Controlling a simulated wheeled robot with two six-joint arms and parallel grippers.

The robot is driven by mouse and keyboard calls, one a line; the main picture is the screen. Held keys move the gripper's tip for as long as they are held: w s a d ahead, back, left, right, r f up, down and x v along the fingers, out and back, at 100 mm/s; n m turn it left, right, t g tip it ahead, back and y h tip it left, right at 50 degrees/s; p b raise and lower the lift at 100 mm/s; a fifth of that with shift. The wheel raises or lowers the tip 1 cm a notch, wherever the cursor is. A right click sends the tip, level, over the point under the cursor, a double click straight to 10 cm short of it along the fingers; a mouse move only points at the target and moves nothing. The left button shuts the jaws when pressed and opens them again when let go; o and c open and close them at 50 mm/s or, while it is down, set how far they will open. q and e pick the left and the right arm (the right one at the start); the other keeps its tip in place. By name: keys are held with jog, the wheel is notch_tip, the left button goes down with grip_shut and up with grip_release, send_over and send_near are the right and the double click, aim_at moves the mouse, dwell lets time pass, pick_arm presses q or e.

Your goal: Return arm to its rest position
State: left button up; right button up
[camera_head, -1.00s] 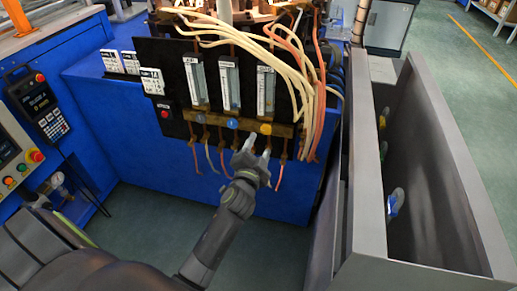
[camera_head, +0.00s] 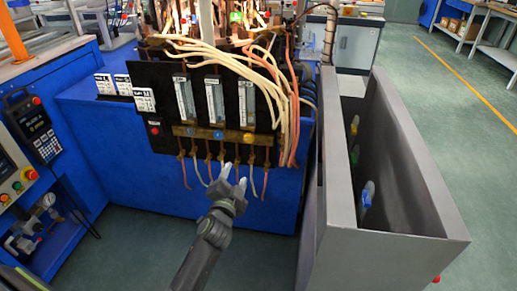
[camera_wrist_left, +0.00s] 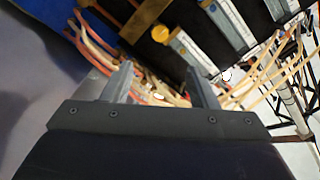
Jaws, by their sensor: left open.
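My left gripper (camera_head: 232,183) is open and empty. It is in front of the blue machine, just below the black flowmeter panel (camera_head: 247,107). In the head view its fingertips point up towards the brass valve bar (camera_head: 205,133) with a blue knob (camera_head: 218,135) and a yellow knob (camera_head: 247,137). In the left wrist view the two fingers (camera_wrist_left: 163,85) stand apart with nothing between them. The yellow knob (camera_wrist_left: 160,33) and the flowmeter tubes (camera_wrist_left: 231,23) lie beyond them. I cannot tell whether a fingertip touches a hose. My right gripper is not in view.
Cream and orange hoses (camera_head: 270,70) hang over the panel's right side. A grey open-topped bin (camera_head: 385,255) with several small items inside stands at the right. A control panel (camera_head: 12,178) and a hand-held pendant (camera_head: 35,125) are at the left. Green floor (camera_head: 140,240) is clear below.

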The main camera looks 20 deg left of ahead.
pick_arm(q)
jog(key=s+a+f+n+g+p, duration=0.1)
jog(key=s+f+g+p, duration=0.15)
jog(key=s+f, duration=0.45)
jog(key=s+f+n+g+h+p, duration=0.1)
jog(key=s+f+g+p, duration=0.2)
jog(key=f, duration=0.8)
jog(key=s+a+f+n+g+p, duration=0.1)
jog(key=s+f+n+g, duration=0.15)
jog(key=s+f, duration=0.5)
jog(key=s+f+n+g+p, duration=0.2)
jog(key=s+f+g, duration=0.2)
jog(key=s, duration=1.2)
jog(key=s+f+n+g+h+p, duration=0.1)
jog(key=s+f, duration=0.7)
jog(key=s, duration=0.9)
jog(key=n+g+p, duration=0.1)
jog(key=g+p, duration=0.1)
jog(key=g, duration=0.1)
jog(key=shift+d+f, duration=0.15)
jog(key=shift+f, duration=0.1)
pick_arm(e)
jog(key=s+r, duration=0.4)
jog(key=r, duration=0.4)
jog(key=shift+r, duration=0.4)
pick_arm(q)
jog(key=shift+w, duration=0.1)
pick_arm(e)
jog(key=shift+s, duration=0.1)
